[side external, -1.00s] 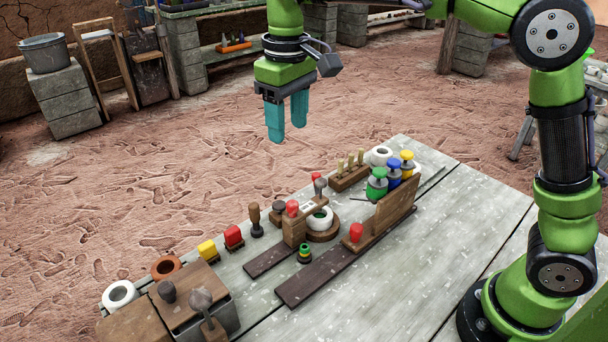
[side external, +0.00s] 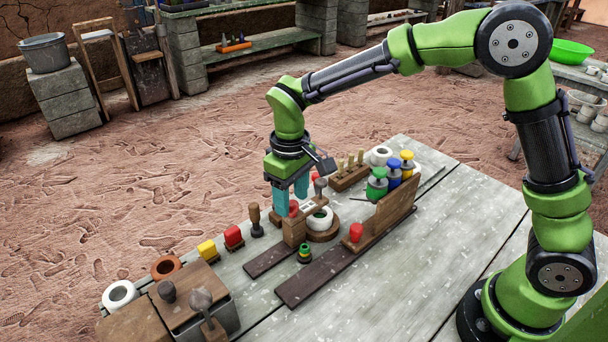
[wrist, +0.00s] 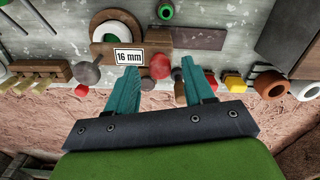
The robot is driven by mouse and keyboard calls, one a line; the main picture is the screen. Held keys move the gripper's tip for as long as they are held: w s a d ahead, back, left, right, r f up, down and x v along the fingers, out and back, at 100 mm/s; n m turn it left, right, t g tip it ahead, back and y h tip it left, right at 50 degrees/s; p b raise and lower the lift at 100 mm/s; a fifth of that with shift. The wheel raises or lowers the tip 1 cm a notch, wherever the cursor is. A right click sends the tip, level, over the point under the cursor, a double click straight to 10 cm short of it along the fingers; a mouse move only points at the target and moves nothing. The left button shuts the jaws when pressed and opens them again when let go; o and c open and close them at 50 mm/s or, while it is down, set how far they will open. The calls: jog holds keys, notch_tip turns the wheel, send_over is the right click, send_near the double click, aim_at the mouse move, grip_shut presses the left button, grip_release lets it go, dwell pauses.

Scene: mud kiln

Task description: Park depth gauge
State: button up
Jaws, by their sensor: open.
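A wooden block (side external: 294,233) with a red knob (side external: 293,207) and a white label stands on the bench; I take it to be the depth gauge, though I cannot be sure. In the wrist view its label (wrist: 129,57) reads "16 mm". My gripper (side external: 290,200) points down over it, open, with teal fingers. In the wrist view the red knob (wrist: 160,67) shows between the two fingertips. Whether the fingers touch it I cannot tell. The fingers partly hide the knob in the side view.
Dark strips (side external: 270,262) lie in front. An upright board (side external: 396,205), coloured knobs (side external: 377,183), a dark stamp (side external: 255,221) and yellow and red blocks (side external: 207,250) surround it. The bench's right side (side external: 440,240) is clear.

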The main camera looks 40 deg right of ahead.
jog(key=shift+f, duration=0.3)
grip_shut()
jog(key=a, duration=1)
jog(key=shift+a, duration=0.4)
jog(key=shift+r, duration=0.1)
jog(key=shift+c, duration=1.2)
grip_release()
jog(key=shift+o, duration=1.2)
jog(key=shift+d, duration=0.1)
